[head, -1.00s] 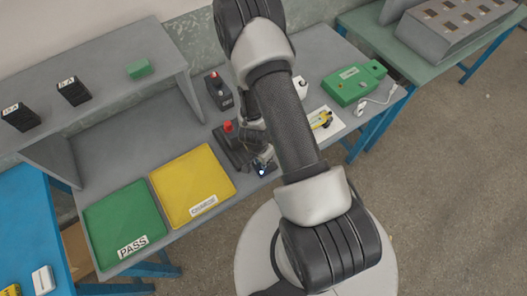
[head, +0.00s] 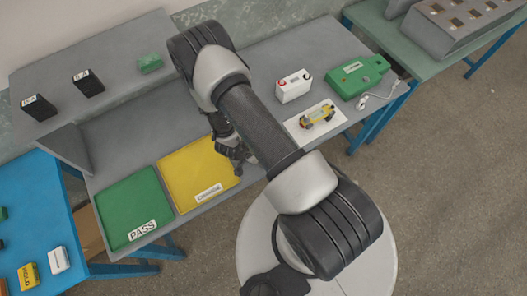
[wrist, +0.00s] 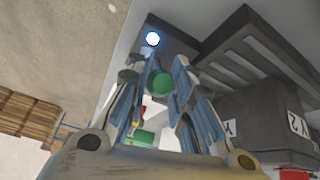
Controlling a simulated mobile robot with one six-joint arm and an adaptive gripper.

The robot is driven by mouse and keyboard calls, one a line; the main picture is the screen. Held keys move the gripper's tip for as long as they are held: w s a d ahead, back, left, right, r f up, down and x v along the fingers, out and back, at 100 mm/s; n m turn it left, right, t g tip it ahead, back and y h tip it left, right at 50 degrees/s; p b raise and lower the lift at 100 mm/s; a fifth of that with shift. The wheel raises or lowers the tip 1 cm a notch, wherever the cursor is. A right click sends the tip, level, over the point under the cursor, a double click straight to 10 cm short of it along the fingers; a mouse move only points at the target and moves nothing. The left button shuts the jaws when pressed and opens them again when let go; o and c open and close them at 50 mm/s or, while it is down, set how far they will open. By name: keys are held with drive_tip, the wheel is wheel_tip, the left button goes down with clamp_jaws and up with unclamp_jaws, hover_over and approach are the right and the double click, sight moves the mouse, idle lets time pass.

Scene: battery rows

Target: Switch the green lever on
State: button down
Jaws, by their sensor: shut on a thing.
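A round green knob (wrist: 160,84), the end of the green lever, shows in the wrist view between the fingers of my gripper (wrist: 165,68). The fingers are shut on it from both sides. The lever's shaft and base are mostly hidden, so I cannot tell its angle. A bright white lamp (wrist: 152,38) glows on the grey panel just beyond the fingertips. In the head view my gripper (head: 238,155) is low over the bench by the yellow tray's right edge; my arm hides the lever there.
A green PASS tray (head: 107,217) and a yellow tray (head: 176,163) lie on the bench to the left. A white battery (head: 292,88), a yellow tester (head: 318,117) and a green case (head: 357,76) are at right. Dark labelled blocks (wrist: 250,115) stand close in the wrist view.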

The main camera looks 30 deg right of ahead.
drive_tip(key=shift+w, duration=0.15)
idle(0.3)
drive_tip(key=c, duration=1.4)
unclamp_jaws()
drive_tip(key=v, duration=1.2)
drive_tip(key=shift+a+f, duration=0.1)
drive_tip(key=shift+a, duration=0.05)
